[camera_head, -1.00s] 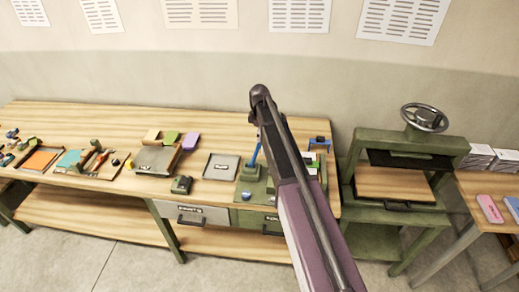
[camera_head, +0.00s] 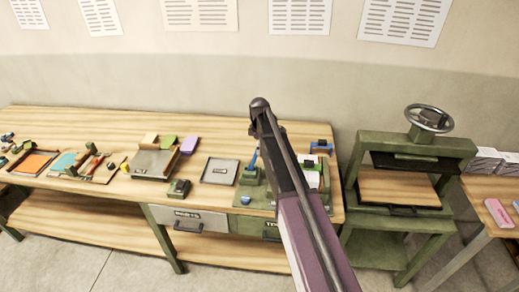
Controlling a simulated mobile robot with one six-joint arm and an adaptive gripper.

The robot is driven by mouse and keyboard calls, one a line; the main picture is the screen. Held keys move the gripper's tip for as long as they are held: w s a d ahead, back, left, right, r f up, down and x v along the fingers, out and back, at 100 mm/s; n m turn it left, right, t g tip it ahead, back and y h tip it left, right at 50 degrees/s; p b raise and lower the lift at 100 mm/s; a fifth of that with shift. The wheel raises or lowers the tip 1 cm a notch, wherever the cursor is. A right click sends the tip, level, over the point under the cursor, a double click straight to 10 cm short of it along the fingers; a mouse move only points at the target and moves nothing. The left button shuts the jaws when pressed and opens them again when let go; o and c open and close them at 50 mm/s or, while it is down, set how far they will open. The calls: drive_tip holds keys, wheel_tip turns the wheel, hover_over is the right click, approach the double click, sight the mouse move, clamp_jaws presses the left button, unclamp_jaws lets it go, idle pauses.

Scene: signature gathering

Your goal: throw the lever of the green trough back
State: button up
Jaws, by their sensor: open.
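A green fixture (camera_head: 249,177) stands on the bench right of centre, and it looks like the green trough. A blue lever (camera_head: 254,158) rises from it, leaning slightly to the right at the top. My dark and purple arm crosses the picture just right of the lever and hides part of the fixture's right side.
The wooden bench (camera_head: 110,123) holds a grey tray (camera_head: 219,171), a grey box (camera_head: 154,164) and a small dark device (camera_head: 179,188) left of the fixture. A green press with a handwheel (camera_head: 429,118) stands to the right. Floor in front is clear.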

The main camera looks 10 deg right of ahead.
clamp_jaws()
idle(0.3)
drive_tip(key=shift+d, duration=0.1)
